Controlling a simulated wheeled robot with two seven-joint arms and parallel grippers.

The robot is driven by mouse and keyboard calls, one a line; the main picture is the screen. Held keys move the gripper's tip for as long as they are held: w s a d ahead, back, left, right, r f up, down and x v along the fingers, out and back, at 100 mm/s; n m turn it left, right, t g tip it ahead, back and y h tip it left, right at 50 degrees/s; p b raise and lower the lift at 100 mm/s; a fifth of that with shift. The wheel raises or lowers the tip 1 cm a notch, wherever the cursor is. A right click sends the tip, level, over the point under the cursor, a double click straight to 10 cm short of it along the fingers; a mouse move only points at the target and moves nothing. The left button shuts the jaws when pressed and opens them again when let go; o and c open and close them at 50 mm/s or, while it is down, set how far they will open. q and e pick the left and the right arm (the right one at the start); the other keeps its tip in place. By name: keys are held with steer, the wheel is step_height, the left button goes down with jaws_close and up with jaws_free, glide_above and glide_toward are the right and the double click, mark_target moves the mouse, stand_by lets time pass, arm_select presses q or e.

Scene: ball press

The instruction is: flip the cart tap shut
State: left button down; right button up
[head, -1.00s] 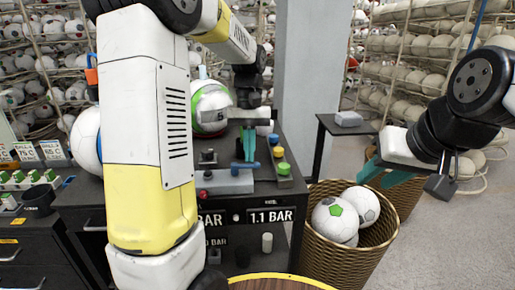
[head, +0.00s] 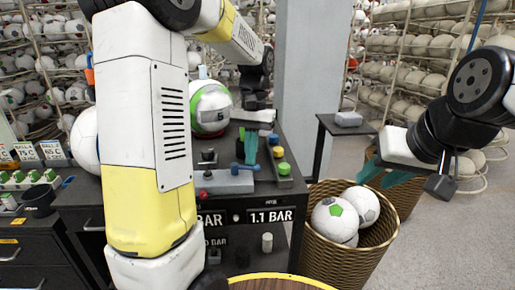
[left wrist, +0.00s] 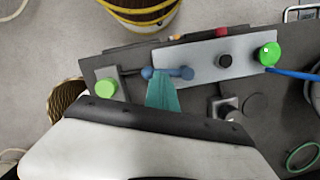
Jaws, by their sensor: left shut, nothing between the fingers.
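The tap shows in the left wrist view as a small blue lever (left wrist: 167,73) with rounded ends, on the near edge of a light grey block (left wrist: 205,58). In the head view the grey block (head: 222,184) sits on the dark cart top, with the blue lever (head: 245,168) on it. My left gripper (head: 250,150) is shut and empty, pointing down at the block. In the left wrist view its teal fingertips (left wrist: 164,80) lie right at the lever; whether they touch it I cannot tell. My right gripper (head: 383,176) hangs open and empty over the basket side.
A green-and-white ball (head: 209,108) stands on the cart behind the block. Coloured knobs (head: 280,153) line the cart's right side. A wicker basket (head: 345,258) with balls stands to the right. My left arm hides part of the cart.

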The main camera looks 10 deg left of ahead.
arm_select(q)
steer(key=shift+s+d+m+y, duration=0.15)
steer(key=shift+s+m, duration=0.25)
steer(key=shift+m, duration=0.55)
steer(key=shift+s+m+y, duration=0.25)
steer(key=shift+s+m, duration=0.15)
steer(key=shift+m, duration=0.55)
steer(key=shift+s+m, duration=0.45)
steer(key=shift+m, duration=0.75)
steer(key=shift+s+a+m+t+y, duration=0.15)
steer(key=shift+s+m+t+y, duration=0.15)
steer(key=shift+m, duration=0.6)
steer(key=shift+s+a+m+t+y, duration=0.15)
steer(key=shift+s+m, duration=0.25)
steer(key=shift+m, duration=0.5)
steer(key=shift+s+a+m+t, duration=0.15)
steer(key=shift+s+a+m, duration=0.1)
steer(key=shift+m, duration=0.4)
steer(key=shift+s+a+m+t, duration=0.1)
steer(key=shift+s+m, duration=0.1)
steer(key=shift+m, duration=0.45)
steer(key=shift+w+a, duration=0.55)
steer(key=shift+w, duration=0.05)
